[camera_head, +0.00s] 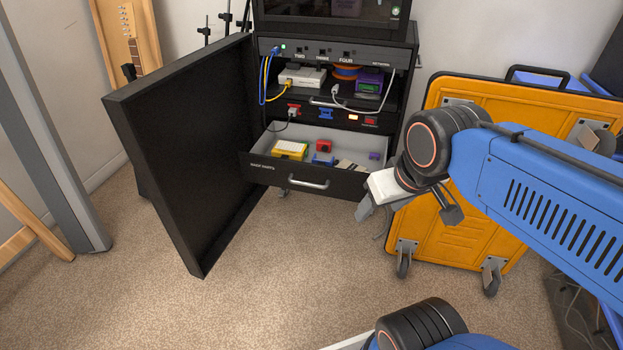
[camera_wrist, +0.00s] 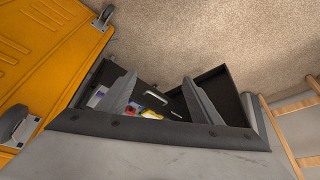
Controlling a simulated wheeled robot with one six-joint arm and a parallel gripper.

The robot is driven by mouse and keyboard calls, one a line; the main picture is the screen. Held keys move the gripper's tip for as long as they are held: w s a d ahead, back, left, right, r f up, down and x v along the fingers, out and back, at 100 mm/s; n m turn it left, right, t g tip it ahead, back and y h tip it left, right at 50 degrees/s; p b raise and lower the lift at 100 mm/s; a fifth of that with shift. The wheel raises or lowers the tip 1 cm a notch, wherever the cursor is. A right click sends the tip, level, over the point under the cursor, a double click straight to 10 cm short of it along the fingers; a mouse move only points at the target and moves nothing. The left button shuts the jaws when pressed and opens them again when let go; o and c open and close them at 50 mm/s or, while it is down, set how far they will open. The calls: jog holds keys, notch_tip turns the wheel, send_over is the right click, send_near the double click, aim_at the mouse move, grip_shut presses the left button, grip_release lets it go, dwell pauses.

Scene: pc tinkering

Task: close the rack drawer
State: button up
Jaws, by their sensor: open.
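The rack drawer (camera_head: 260,163) is pulled out at the bottom of the black rack, with a silver bar handle (camera_head: 310,183) on its dark front. It holds small coloured parts. In the wrist view the drawer handle (camera_wrist: 157,97) shows between my fingers, with the drawer's contents beside it. My gripper (camera_head: 365,210) is to the right of the drawer front, in front of the orange case, apart from the handle and holding nothing. Its two fingers also show spread apart in the wrist view (camera_wrist: 158,88).
The rack's black door (camera_head: 185,150) stands wide open on the left. An orange wheeled case (camera_head: 450,240) stands close on the right, behind my arm. Carpet (camera_head: 280,270) in front of the drawer is clear. Cables (camera_head: 265,75) hang on the shelves above.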

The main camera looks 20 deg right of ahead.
jog(key=shift+w+n, duration=0.4)
jog(key=shift+w, duration=0.05)
jog(key=c, duration=0.5)
jog(key=w+n, duration=0.3)
jog(key=shift+w+d, duration=0.15)
jog(key=shift+d, duration=0.2)
grip_shut()
jog(key=n+g+h, duration=0.1)
jog(key=n+h, duration=0.1)
jog(key=n, duration=2.3)
send_near(330, 168)
jog(key=s+a+r, duration=0.2)
jog(key=s+a, duration=0.2)
jog(key=s, duration=0.2)
jog(key=x, duration=0.3)
jog(key=w+d+x, duration=0.1)
jog(key=x, duration=0.3)
jog(key=r+x, duration=0.1)
jog(key=x, duration=0.2)
jog(key=shift+w+d+f, duration=0.35)
jog(key=shift+w+d, duration=0.6)
jog(key=shift+w, duration=0.3)
